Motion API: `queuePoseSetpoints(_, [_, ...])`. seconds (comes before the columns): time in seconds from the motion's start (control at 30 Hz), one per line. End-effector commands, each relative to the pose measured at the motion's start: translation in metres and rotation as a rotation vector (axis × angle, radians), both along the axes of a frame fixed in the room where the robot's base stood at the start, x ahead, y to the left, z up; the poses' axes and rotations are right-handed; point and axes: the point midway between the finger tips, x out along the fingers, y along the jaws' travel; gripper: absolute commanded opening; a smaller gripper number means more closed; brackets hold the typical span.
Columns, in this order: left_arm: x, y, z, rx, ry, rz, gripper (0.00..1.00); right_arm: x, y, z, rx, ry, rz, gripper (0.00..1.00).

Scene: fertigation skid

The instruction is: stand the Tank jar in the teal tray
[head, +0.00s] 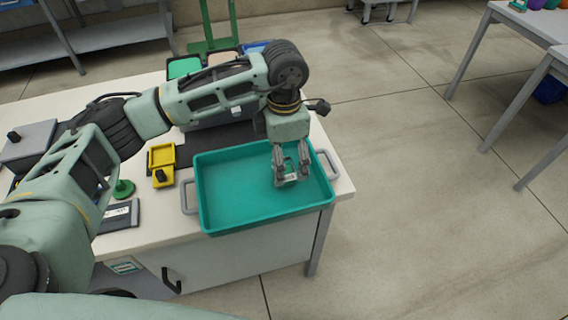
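The teal tray (235,203) lies on the near right corner of the white-topped bench, with a grey handle at each end. My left gripper (291,172) points down into the right part of the tray. Its two fingers stand apart. A small, partly see-through thing with a pale label, apparently the Tank jar (291,178), is between the fingertips. It is small and partly covered by the fingers. I cannot tell whether they press on it or whether it touches the tray floor. My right gripper is out of view.
A yellow holder (161,158), a green knobbed piece (123,188) and a dark flat device (118,217) are left of the tray. Green and blue bins (184,67) stand behind my arm. The tray's left part is empty. Open floor is right of the bench.

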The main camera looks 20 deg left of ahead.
Motion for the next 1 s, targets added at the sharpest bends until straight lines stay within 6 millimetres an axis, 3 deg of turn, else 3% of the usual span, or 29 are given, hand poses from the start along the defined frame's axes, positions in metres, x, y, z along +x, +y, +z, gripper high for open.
queuePoseSetpoints(0.2, [0.001,-0.001,0.049,-0.001,-0.006,-0.001,0.75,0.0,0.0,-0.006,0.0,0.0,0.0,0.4])
queuePoseSetpoints(0.43, [0.001,0.0,0.084,-0.001,-0.003,-0.001,0.75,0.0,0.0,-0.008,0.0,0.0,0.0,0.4])
queuePoseSetpoints(0.87, [0.0,0.0,0.093,-0.001,0.0,-0.001,0.75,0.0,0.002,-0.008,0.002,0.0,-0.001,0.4])
queuePoseSetpoints(0.97, [-0.003,-0.011,0.09,-0.037,0.006,-0.015,0.75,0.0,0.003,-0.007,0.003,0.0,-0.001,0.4])
queuePoseSetpoints(1.0, [-0.007,-0.022,0.087,-0.077,0.014,-0.029,0.75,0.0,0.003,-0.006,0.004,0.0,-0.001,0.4])
